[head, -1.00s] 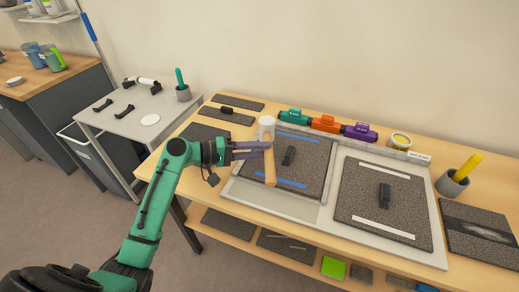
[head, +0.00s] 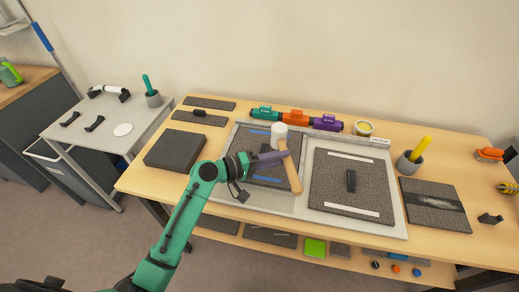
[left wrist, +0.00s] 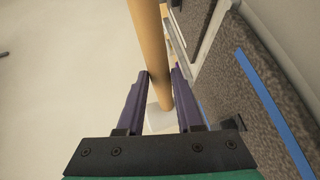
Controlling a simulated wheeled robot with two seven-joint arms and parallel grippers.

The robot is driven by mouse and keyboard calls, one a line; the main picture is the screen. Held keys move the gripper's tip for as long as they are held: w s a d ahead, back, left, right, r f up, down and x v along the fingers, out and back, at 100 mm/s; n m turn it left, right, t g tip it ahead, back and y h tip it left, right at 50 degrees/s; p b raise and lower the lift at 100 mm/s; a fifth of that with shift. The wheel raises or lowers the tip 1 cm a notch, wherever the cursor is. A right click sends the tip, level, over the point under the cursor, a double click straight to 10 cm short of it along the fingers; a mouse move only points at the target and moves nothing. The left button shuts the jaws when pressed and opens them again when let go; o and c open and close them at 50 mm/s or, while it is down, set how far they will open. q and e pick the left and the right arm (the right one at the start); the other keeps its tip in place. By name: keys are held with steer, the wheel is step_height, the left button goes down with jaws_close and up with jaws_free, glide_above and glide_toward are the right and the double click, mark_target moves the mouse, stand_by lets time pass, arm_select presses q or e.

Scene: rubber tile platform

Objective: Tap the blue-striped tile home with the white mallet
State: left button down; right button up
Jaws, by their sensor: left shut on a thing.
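The white mallet has a white head (head: 279,131) and a wooden handle (head: 293,178). My left gripper (head: 284,155) is shut on the handle, holding it over the blue-striped tile (head: 252,141). In the left wrist view the handle (left wrist: 150,35) passes between the purple fingers (left wrist: 160,75), with the pale head beyond them. The tile is dark, speckled, with blue stripes near its far and near edges, in the left part of a grey tray (head: 310,212). Its dark knob is partly hidden by my gripper. I cannot tell whether the head touches the tile. My right gripper is out of view.
A white-striped tile (head: 352,188) lies in the tray's right part. Teal, orange (head: 295,117) and purple items line the back. A thick dark tile (head: 175,150) lies to the left. A grey cup with a yellow handle (head: 411,160) and another dark tile (head: 435,205) are right.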

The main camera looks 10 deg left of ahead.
mark_target(285, 161)
arm_select(q)
steer(key=d, duration=0.3)
steer(key=shift+s+r+p, duration=0.1)
steer(key=shift+r+p, duration=0.2)
steer(key=shift+p, duration=0.1)
steer(key=shift+d+f, duration=0.1)
steer(key=shift+d, duration=0.05)
